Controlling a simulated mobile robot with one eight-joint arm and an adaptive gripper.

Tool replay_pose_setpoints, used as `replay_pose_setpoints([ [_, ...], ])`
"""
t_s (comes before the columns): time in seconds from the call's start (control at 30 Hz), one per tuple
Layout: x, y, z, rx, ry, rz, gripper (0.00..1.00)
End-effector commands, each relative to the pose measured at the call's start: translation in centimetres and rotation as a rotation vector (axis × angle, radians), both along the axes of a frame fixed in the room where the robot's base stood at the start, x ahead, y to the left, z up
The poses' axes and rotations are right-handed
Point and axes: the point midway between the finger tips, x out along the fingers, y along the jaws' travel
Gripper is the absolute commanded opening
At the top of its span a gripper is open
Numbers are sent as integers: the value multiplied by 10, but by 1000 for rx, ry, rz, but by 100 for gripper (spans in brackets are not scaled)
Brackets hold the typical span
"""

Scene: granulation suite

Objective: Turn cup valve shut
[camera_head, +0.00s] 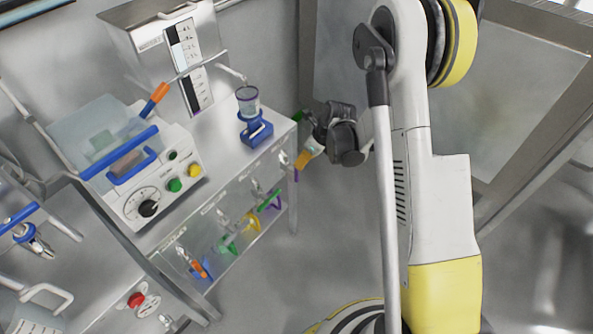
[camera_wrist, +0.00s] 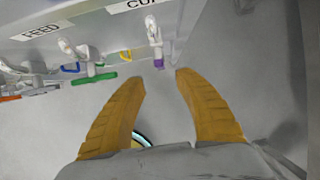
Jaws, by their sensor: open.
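The cup valve (camera_wrist: 151,28) shows at the top of the wrist view, a pale fitting under a partly cut-off label starting "CU". Its purple handle (camera_wrist: 158,62) points down from it in that view. In the head view the valve (camera_head: 284,158) is the rightmost on the bench front, partly behind my gripper. My gripper (camera_wrist: 158,78) is open, its two yellow fingers on either side of the line of the purple handle, with nothing between them. I cannot tell whether the fingertips reach the handle. In the head view my gripper (camera_head: 303,158) is beside the bench's right corner.
The feed valve (camera_wrist: 68,47) with a green handle (camera_wrist: 95,78) is left of the cup valve. Several coloured valve handles line the bench front. A clear cup in a blue holder (camera_head: 255,131) stands above on the bench. Floor right of the bench is clear.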

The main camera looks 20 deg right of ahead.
Motion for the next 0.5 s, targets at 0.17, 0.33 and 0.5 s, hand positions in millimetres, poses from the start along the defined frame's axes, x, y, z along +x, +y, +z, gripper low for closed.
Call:
replay_pose_setpoints([
  [0.17, 12, 9, -38, -1, -1, 3, 39],
  [0.33, 22, 16, -66, -1, -2, 3, 39],
  [0.5, 27, 20, -82, -1, -2, 2, 39],
])
